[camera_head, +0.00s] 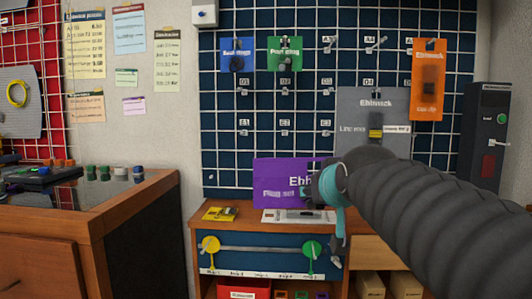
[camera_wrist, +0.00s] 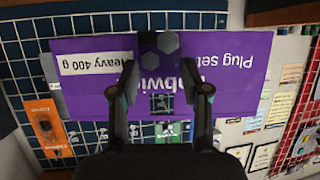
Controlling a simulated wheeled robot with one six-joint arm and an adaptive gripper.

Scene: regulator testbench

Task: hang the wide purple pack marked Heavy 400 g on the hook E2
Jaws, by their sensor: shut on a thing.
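The wide purple pack (camera_head: 280,183) is held upright in front of the lower pegboard, below hook E2 (camera_head: 285,132). That hook shows bare under a small label, in the lowest labelled row. In the wrist view the pack (camera_wrist: 235,60) appears upside down, with a white label (camera_wrist: 95,62) reading Heavy 400 g. My gripper (camera_wrist: 165,92) is shut on the pack near its middle, a finger on either side. In the head view my gripper (camera_head: 328,185) covers the pack's right part. The pack's hang hole cannot be made out clearly.
Blue (camera_head: 237,55), green (camera_head: 284,54), grey (camera_head: 372,115) and orange (camera_head: 428,80) packs hang on the pegboard (camera_head: 225,160). A bench (camera_head: 345,222) with a yellow item (camera_head: 219,214) stands below. Hooks E1 (camera_head: 243,132) and E3 (camera_head: 326,132) look bare.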

